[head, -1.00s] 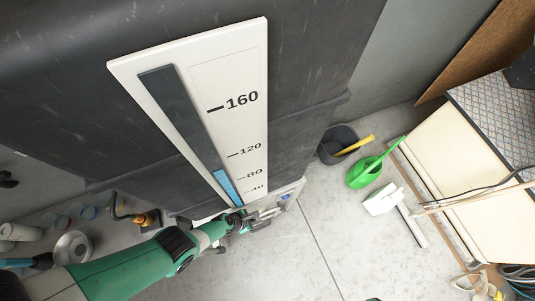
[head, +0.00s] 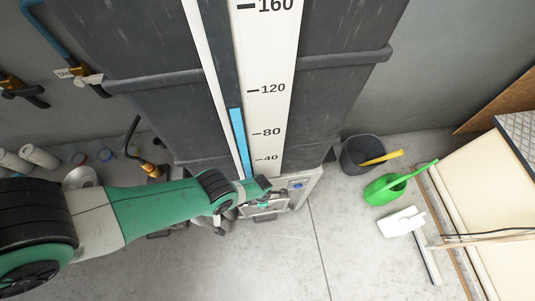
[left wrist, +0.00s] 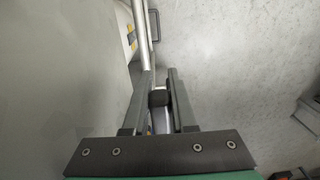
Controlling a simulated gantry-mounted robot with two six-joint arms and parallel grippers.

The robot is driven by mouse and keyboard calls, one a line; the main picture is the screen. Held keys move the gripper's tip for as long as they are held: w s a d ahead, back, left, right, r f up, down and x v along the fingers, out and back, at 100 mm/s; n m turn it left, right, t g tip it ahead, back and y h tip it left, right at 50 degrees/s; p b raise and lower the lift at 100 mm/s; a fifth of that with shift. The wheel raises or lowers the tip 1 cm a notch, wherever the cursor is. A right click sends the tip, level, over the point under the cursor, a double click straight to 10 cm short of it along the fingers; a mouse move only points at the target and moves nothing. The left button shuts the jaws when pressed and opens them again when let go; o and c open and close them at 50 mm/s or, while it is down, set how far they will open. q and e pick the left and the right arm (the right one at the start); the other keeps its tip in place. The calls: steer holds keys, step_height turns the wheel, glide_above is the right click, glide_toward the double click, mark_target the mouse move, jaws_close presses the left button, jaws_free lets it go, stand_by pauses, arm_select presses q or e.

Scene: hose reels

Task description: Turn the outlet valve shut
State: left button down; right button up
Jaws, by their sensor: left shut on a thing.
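My left gripper (head: 264,188) is low in front of the dark tank (head: 130,100), below the foot of its level gauge. In the left wrist view its two grey fingers (left wrist: 159,88) are closed on a small dark block (left wrist: 159,98), which I take to be the outlet valve's handle. A pale pipe (left wrist: 147,55) runs away beyond it. The rest of the valve is hidden by the fingers and, in the head view, by my arm. The blue column (head: 238,140) on the white gauge board (head: 275,75) ends between 80 and 120. My right gripper is not shown.
Orange-bodied valves with a tag (head: 63,73) hang on the left wall. A dark bucket (head: 360,155), a green watering can (head: 385,190) and a white dustpan (head: 401,222) stand right of the tank. A cabinet (head: 480,190) is at far right. The front floor is clear.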

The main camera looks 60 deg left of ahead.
arm_select(q)
steer(key=shift+f, duration=0.1)
steer(key=shift+s, duration=0.1)
stand_by(0.3)
steer(key=c, duration=0.7)
jaws_free()
step_height(320, 180, up, 12)
steer(key=p, duration=1.1)
steer(key=shift+f+p, duration=0.1)
steer(key=shift+p, duration=0.25)
steer(key=shift+f, duration=0.1)
